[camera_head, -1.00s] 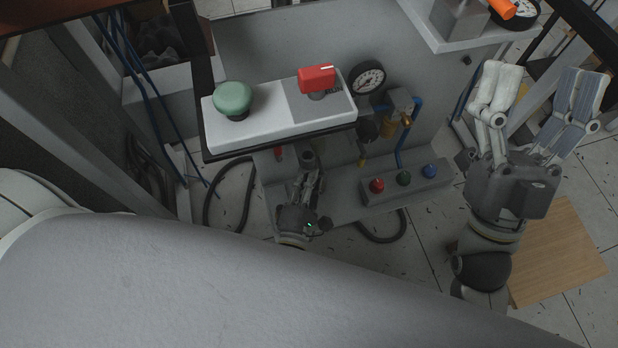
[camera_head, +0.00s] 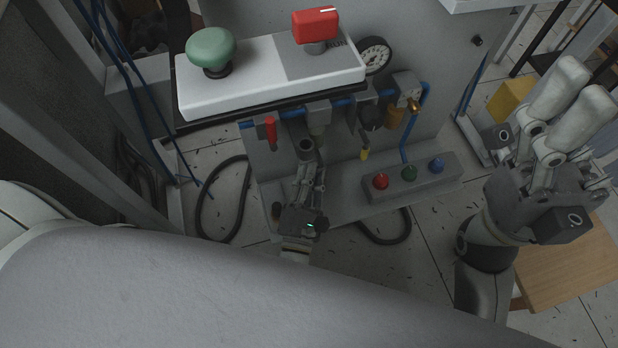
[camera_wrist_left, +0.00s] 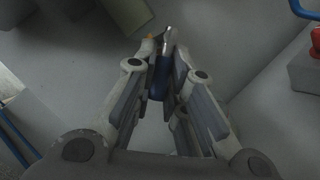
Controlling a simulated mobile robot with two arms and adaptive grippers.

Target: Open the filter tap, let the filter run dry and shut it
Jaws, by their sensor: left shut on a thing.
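My left gripper (camera_head: 309,160) is under the front of the panel, below the blue air line. In the left wrist view its fingers (camera_wrist_left: 162,72) are shut on a slim blue piece (camera_wrist_left: 157,80) with a silvery end. I cannot tell for sure whether this is the filter tap. A dark, round-ended cylinder (camera_head: 306,147) shows at the fingertips in the head view. My right gripper (camera_head: 570,105) is at the right, away from the fittings, its fingers looking spread and empty, partly hiding each other.
The white panel (camera_head: 215,95) above carries a green mushroom button (camera_head: 211,48) and a red knob (camera_head: 316,27). A red-handled part (camera_head: 270,131), a gauge (camera_head: 374,56) and a brass-coloured regulator (camera_head: 408,100) are nearby. A block with red, green and blue buttons (camera_head: 415,185) lies below right.

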